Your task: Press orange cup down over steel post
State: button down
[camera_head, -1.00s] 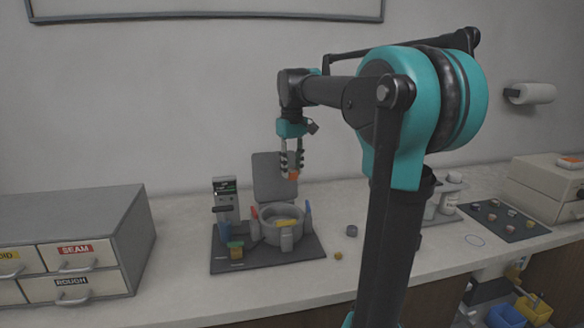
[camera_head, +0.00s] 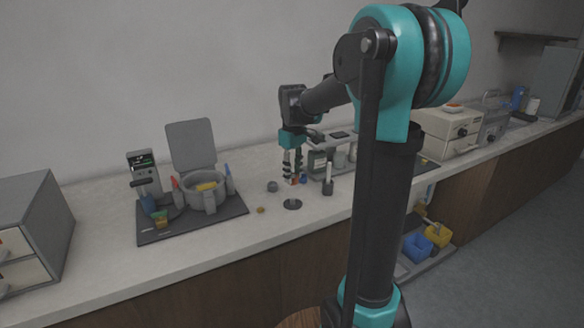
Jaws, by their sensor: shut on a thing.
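My gripper (camera_head: 294,178) points down over the counter, right of the mat with the round machine. It is shut on the small orange cup (camera_head: 294,181), which shows as a bit of orange between the fingertips, low near the counter top. The fingers hide most of the cup. A slim upright post-like piece (camera_head: 327,173) on a dark foot stands just right of my gripper. I cannot tell whether it is the steel post. The cup is apart from it.
A grey round machine (camera_head: 208,200) with a raised lid stands on a dark mat (camera_head: 160,234) at left, beside a unit with a display (camera_head: 142,164). A dark disc (camera_head: 292,204), a grey ring (camera_head: 272,186) and a small brass piece (camera_head: 260,210) lie near my gripper. Grey drawers (camera_head: 32,222) stand far left.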

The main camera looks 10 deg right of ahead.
aim_at(293, 199)
jog(key=shift+f, duration=3.1)
jog(key=shift+f, duration=1.15)
jog(key=c, duration=0.7)
grip_release()
jog(key=shift+r, duration=0.1)
jog(key=shift+r, duration=3.9)
jog(key=s+d+f+m+t, duration=0.1)
jog(key=s+f+m, duration=0.1)
jog(key=s+f, duration=0.2)
jog(key=s+d+f+m+t, duration=0.1)
jog(key=s+f+m, duration=0.2)
jog(key=s, duration=0.7)
jog(key=s+d+f+m+t, duration=0.2)
jog(key=s+f, duration=0.5)
jog(key=s, duration=0.1)
jog(key=shift+f+m, duration=0.25)
jog(key=shift+m, duration=0.15)
